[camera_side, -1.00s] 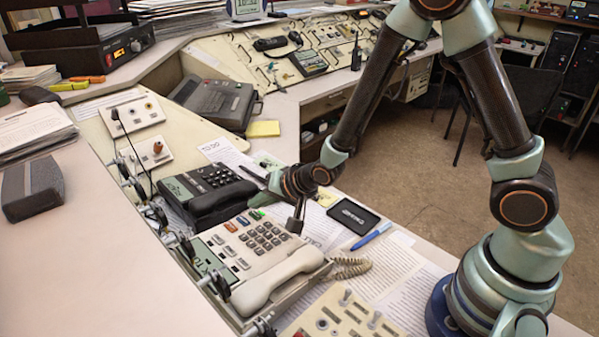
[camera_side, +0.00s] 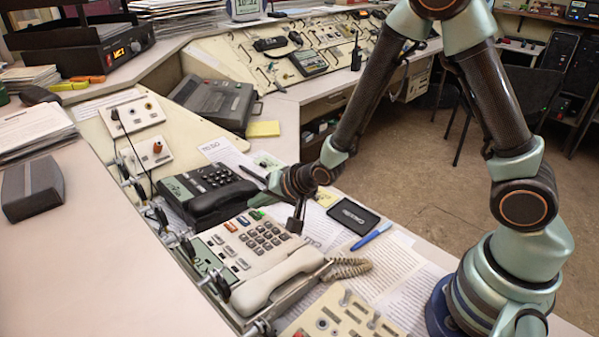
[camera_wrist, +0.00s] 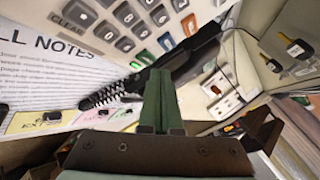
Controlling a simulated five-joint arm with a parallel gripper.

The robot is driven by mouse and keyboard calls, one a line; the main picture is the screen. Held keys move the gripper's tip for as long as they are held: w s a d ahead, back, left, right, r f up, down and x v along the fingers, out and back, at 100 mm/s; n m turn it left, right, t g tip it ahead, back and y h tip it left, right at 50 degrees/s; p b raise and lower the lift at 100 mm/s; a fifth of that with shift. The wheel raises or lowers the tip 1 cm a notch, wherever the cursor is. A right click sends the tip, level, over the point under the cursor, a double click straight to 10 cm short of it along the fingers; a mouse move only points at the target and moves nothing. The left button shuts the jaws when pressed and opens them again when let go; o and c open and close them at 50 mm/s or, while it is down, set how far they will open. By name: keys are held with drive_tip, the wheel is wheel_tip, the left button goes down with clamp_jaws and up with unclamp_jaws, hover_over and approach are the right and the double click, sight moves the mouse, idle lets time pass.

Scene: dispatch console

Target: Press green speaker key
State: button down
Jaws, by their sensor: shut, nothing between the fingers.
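The green speaker key (camera_side: 257,214) is a small key in the top row of the beige desk phone (camera_side: 283,283), beside orange keys. In the wrist view the green key (camera_wrist: 143,57) lies just up and left of my fingertips. My gripper (camera_side: 294,226) points down over the right side of the phone, to the right of the green key in the side view. Its fingers are together and empty. In the wrist view the closed fingers (camera_wrist: 161,76) cover part of what lies behind them. I cannot tell how high the tips are above the phone.
A black phone (camera_side: 205,193) stands close behind the beige one. The beige handset (camera_side: 275,280) lies along the front side. A black card-like pad (camera_side: 353,217), a blue pen (camera_side: 371,236) and papers lie to the right. A switch panel (camera_side: 345,318) is in front.

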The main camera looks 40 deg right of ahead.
idle(0.4)
drive_tip(key=shift+a+f, duration=0.1)
drive_tip(key=shift+f, duration=0.3)
drive_tip(key=shift+f, duration=0.35)
idle(0.8)
drive_tip(key=shift+r, duration=0.75)
drive_tip(key=shift+d+r, duration=0.25)
drive_tip(key=shift+r, duration=1)
drive_tip(key=shift+d+r, duration=0.25)
drive_tip(key=shift+r, duration=1)
